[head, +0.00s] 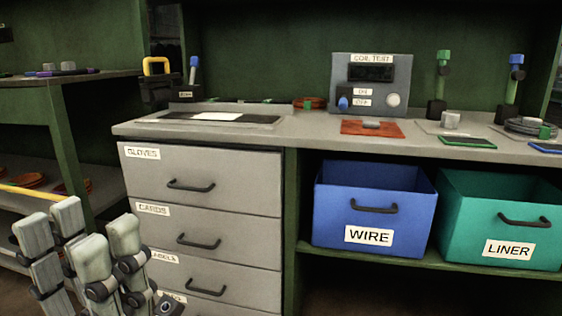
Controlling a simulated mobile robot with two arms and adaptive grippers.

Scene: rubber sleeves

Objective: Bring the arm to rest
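My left gripper (78,232) is in the lower left corner of the head view, in front of the grey drawer cabinet (205,170). Its pale grey fingers point up and stand apart, with nothing visible between them. Most of the arm behind it is out of the picture. My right gripper is not in view.
The grey worktop (310,132) holds a coil test box (371,85), a red mat (372,128) and several small tools. A blue WIRE bin (340,200) and a teal LINER bin (465,215) stand on the shelf below. A green-framed rack (62,150) stands at left.

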